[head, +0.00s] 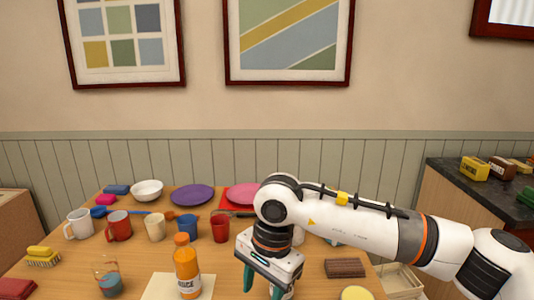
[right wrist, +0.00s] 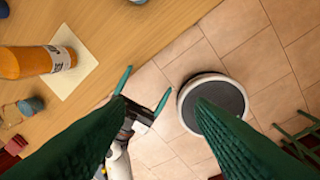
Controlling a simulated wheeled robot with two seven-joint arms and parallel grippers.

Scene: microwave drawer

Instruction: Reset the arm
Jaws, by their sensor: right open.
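My right arm reaches in from the right in the head view. Its gripper (head: 263,286) points down over the front of the wooden table, with green fingers spread apart and nothing between them. In the right wrist view its two large green fingers are well apart and empty. My left gripper (right wrist: 148,80) shows in the right wrist view, low over the tiled floor beside the table edge. Its two thin teal fingers are spread with nothing between them. The left arm is out of the head view.
An orange juice bottle (head: 187,268) stands left of the right gripper. Several mugs and cups, including a red cup (head: 220,229), stand behind it. A purple plate (head: 192,195) lies farther back. A brown block (head: 345,268) is right of the gripper. A dark counter (head: 480,195) is at the right.

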